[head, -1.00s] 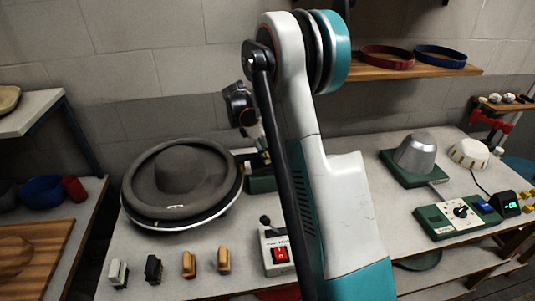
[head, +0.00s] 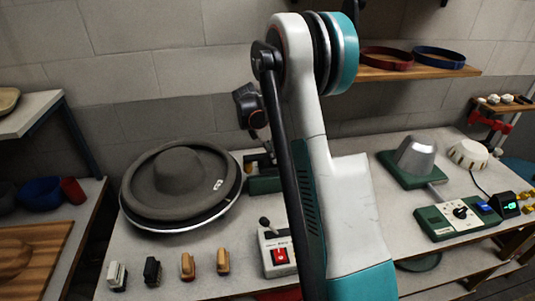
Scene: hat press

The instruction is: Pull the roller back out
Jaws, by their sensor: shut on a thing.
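The grey felt hat (head: 180,175) lies crown up on a round turntable (head: 165,226) at the left of the bench, its white label now on the right side of the brim. A green machine base (head: 262,186) stands right of the hat, partly behind my arm. My gripper (head: 252,118) shows only as a dark part left of my arm, above this base. Its fingertips are mostly hidden. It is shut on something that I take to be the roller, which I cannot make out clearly. A control box (head: 277,252) with a lever and red switch stands in front.
Several small brushes (head: 187,266) stand along the front edge of the bench. At the right are a metal cone on a green base (head: 413,160), a white ring (head: 467,153) and a green dial box (head: 458,217). A wall shelf (head: 390,72) holds two bands.

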